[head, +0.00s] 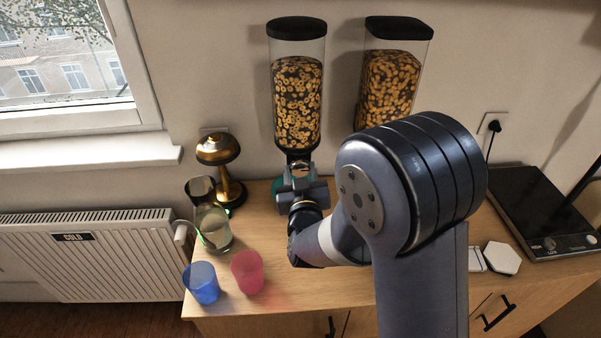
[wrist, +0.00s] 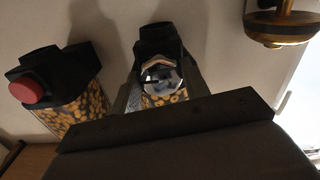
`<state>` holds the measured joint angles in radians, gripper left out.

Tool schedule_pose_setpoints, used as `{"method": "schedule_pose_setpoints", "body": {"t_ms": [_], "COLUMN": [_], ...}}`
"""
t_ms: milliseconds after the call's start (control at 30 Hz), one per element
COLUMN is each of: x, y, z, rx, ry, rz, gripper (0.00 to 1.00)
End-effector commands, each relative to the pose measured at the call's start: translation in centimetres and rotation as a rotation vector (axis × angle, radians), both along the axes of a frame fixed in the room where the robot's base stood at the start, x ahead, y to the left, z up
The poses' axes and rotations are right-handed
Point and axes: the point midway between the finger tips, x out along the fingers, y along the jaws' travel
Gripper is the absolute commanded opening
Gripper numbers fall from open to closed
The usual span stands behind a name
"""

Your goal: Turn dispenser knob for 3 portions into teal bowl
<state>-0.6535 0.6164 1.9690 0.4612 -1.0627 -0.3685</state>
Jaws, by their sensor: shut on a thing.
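The left dispenser (head: 297,95), full of ring-shaped cereal, hangs on the wall above the counter. My gripper (head: 302,178) is at its base, shut on the dispenser knob. In the wrist view the faceted silvery knob (wrist: 161,76) sits between the fingers, with cereal showing behind it. A sliver of the teal bowl (head: 278,186) shows beside my gripper, under the dispenser. The rest of the bowl and its contents are hidden. The right dispenser (head: 390,80) also holds cereal; its red knob (wrist: 27,89) shows in the wrist view.
A brass lamp (head: 219,155), a dark cup, a glass jug (head: 214,228), a blue cup (head: 201,283) and a pink cup (head: 247,271) stand to the left. A black hob or scale (head: 545,210) and a white hexagonal piece (head: 502,258) lie at right.

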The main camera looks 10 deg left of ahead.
Motion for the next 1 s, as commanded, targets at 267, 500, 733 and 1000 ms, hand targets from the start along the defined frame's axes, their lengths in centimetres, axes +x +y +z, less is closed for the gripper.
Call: {"method": "schedule_pose_setpoints", "body": {"t_ms": [267,500,733,1000], "x": [-0.01,-0.02,0.0,-0.02], "y": [0.0,0.02,0.04,0.09], "z": [0.01,-0.21,-0.53,-0.67], "rx": [0.0,0.031,0.152,0.386], "ry": [0.0,0.006,0.034,0.094], "rz": [0.0,0.0,0.0,0.002], "gripper": [0.21,0.21,0.21,0.21]}}
